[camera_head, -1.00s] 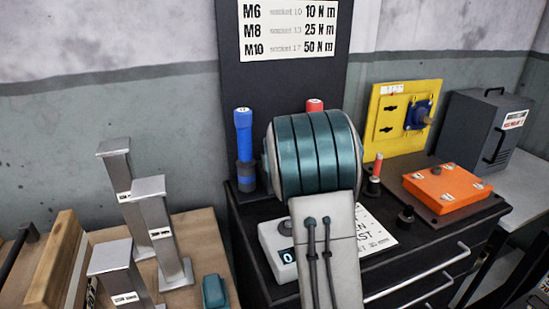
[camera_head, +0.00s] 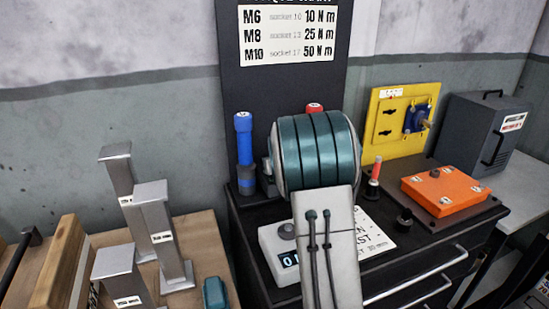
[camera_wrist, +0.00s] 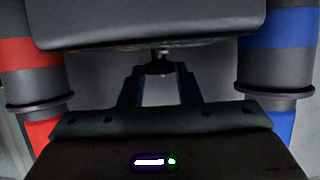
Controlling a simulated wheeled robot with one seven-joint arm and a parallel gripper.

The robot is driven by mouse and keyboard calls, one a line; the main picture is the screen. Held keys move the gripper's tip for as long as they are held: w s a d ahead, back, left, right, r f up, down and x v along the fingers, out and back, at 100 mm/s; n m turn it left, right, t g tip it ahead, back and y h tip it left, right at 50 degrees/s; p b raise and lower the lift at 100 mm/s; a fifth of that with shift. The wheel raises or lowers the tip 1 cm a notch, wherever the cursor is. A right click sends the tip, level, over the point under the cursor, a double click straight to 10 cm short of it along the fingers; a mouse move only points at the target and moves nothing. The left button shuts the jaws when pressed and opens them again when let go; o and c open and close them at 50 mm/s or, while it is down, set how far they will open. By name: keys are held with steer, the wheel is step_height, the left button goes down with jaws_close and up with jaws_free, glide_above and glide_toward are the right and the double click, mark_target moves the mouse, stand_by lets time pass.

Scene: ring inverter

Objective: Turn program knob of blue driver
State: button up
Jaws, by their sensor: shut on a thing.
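The blue driver (camera_head: 244,143) stands upright at the back left of the black cabinet top; it also shows at the right of the wrist view (camera_wrist: 278,55). The red driver (camera_wrist: 30,60) shows at the left of the wrist view, and its top (camera_head: 314,108) peeks out behind my arm. My gripper (camera_wrist: 160,72) is between the two drivers, with its fingers around a small dark knob-like piece (camera_wrist: 160,64). A grey body hides part of this. My arm hides the gripper in the head view. A white box (camera_head: 284,262) with a knob (camera_head: 287,231) and a display stands in front.
An orange box (camera_head: 445,190) and a yellow panel (camera_head: 392,145) are at the right. A small red-topped post (camera_head: 375,172) and a black knob (camera_head: 404,219) stand near my arm. Metal posts (camera_head: 162,235) stand on the wooden table at the left.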

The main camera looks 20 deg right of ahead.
steer(key=shift+d+r+n+y+p, duration=0.15)
steer(key=shift+n+y+p, duration=0.5)
steer(key=shift+p, duration=1)
steer(key=shift+d+r+n+y+p, duration=0.15)
steer(key=shift+n+y+p, duration=0.5)
steer(key=shift+p, duration=0.95)
steer(key=n+y+p, duration=0.1)
steer(key=p, duration=0.1)
steer(key=n+g+y+p, duration=0.1)
steer(key=y+p, duration=0.1)
steer(key=shift+d+f+p, duration=0.15)
steer(key=shift+p, duration=0.15)
steer(key=shift+n, duration=0.3)
steer(key=shift+f+n+g+y+p, duration=0.2)
steer(key=shift+n+g+y+p, duration=0.15)
steer(key=shift+p, duration=0.2)
steer(key=o, duration=0.9)
steer(key=shift+w, duration=0.1)
steer(key=b+v, duration=0.1)
steer(key=v, duration=1.3)
steer(key=shift+f, duration=0.15)
